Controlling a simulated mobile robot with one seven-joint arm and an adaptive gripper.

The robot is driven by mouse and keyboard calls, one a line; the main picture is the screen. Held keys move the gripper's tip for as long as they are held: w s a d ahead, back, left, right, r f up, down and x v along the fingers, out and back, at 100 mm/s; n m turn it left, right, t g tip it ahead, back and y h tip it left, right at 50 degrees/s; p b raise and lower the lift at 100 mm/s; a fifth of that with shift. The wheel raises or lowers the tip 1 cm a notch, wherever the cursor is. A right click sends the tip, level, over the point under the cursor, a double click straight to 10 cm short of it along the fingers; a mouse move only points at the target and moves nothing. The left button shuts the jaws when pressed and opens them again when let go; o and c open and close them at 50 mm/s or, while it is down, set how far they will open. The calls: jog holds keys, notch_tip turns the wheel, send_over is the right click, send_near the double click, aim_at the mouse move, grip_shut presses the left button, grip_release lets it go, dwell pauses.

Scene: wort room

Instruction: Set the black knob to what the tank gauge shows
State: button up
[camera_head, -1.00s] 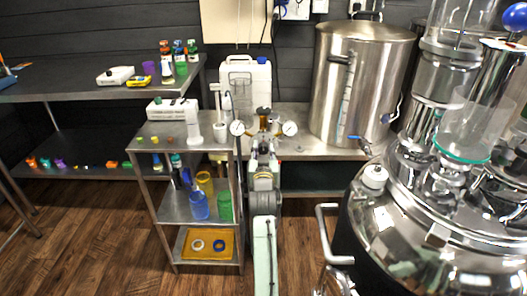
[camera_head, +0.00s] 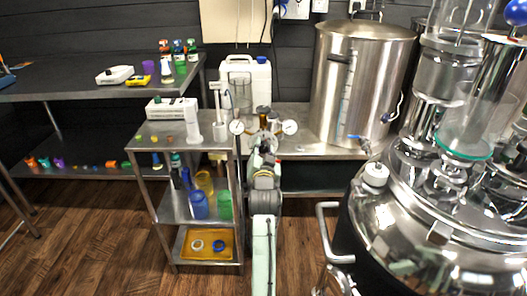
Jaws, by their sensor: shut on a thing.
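A regulator with two small round white dials stands on the steel bench, the left dial (camera_head: 237,127) and the right dial (camera_head: 290,127) on either side of its body. The dial markings are too small to read. My gripper (camera_head: 264,137) is in front of the regulator body, between the dials, and is shut on what looks like its black knob. My gripper and wrist hide the knob and most of the body, so its setting does not show. A large steel tank (camera_head: 362,80) with an upright sight tube (camera_head: 346,88) stands right of the regulator.
A steel shelf cart (camera_head: 180,131) with coloured cups and a tray is close on the left. A white jerrycan (camera_head: 245,80) stands behind the regulator. A shiny domed vessel (camera_head: 420,245) with glassware fills the right side. Wooden floor (camera_head: 115,230) is open at the lower left.

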jog(key=m, duration=0.4)
jog(key=shift+m, duration=0.4)
dwell(0.4)
jog(key=o, duration=1.1)
jog(key=s, duration=1.2)
